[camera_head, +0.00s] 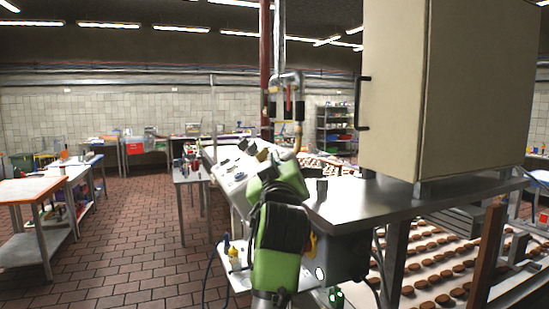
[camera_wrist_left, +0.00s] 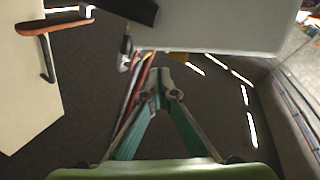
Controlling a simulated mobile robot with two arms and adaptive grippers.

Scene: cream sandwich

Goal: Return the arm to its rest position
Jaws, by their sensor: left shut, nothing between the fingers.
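My left arm, green and black, rises from the bottom centre of the head view, with the left gripper (camera_head: 266,166) at its upper end. The gripper is in front of a sloping light-grey control panel (camera_head: 233,172), and its fingertips are hard to make out there. In the left wrist view the fingers of the left gripper (camera_wrist_left: 157,76) come together at their tips, shut and empty. The grey panel edge (camera_wrist_left: 215,30) shows beyond and above them; I cannot tell whether they touch it. My right gripper is not in view.
A large beige cabinet (camera_head: 400,95) stands on a steel top (camera_head: 345,205) right of the arm. Below it, a conveyor (camera_head: 415,285) carries rows of round brown biscuits. A vertical red pipe (camera_head: 266,60) stands behind the panel. The tiled floor (camera_head: 130,250) at left is open.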

